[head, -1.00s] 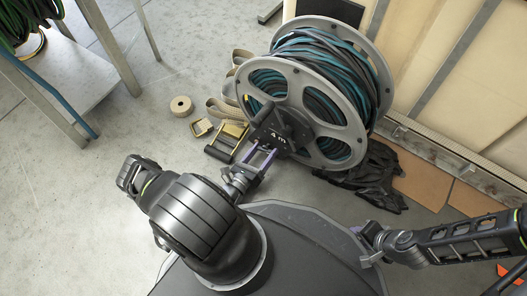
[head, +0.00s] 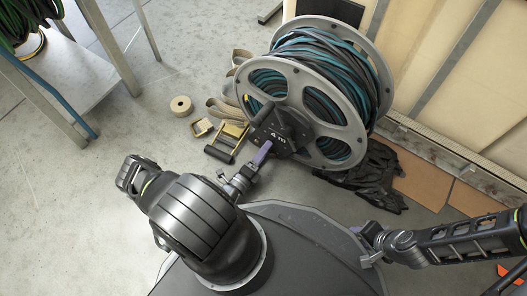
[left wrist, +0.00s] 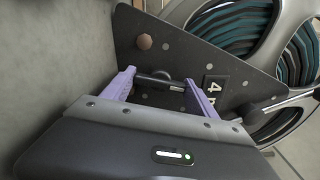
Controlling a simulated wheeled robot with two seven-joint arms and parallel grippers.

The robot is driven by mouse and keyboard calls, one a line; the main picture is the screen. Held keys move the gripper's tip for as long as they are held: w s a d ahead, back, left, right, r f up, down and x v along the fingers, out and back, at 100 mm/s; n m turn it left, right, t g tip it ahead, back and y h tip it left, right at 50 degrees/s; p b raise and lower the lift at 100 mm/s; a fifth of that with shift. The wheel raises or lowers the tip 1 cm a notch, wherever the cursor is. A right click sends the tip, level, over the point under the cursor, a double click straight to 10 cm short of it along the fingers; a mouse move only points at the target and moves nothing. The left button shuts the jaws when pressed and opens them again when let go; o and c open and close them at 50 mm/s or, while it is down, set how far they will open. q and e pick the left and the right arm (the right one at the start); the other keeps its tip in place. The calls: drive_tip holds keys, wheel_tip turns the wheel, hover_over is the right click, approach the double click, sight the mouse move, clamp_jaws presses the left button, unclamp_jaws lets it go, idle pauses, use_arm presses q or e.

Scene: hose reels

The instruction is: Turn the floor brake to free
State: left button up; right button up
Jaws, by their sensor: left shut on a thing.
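The hose reel (head: 342,68) stands on the floor with dark and teal hose wound between grey flanges. A dark plate (head: 277,128) marked "4 m" is at its front; it also fills the middle of the left wrist view (left wrist: 190,62). My left gripper (head: 263,152) has its purple fingers at the plate's lower edge. In the left wrist view the fingers (left wrist: 163,88) stand either side of a short dark brake lever (left wrist: 158,81) and are shut on it. My right gripper (head: 369,246) is low at the right, away from the reel; its jaws are unclear.
Yellow-black ratchet straps (head: 227,140) and a tape roll (head: 181,105) lie left of the reel. A black cloth (head: 368,180) lies to its right, by the wall panels (head: 440,60). A metal rack (head: 75,75) stands at upper left.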

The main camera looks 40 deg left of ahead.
use_arm(q)
drive_tip(key=shift+n, duration=1.2)
drive_tip(key=o, duration=1.4)
drive_tip(key=shift+c, duration=0.2)
drive_tip(key=shift+s, duration=0.15)
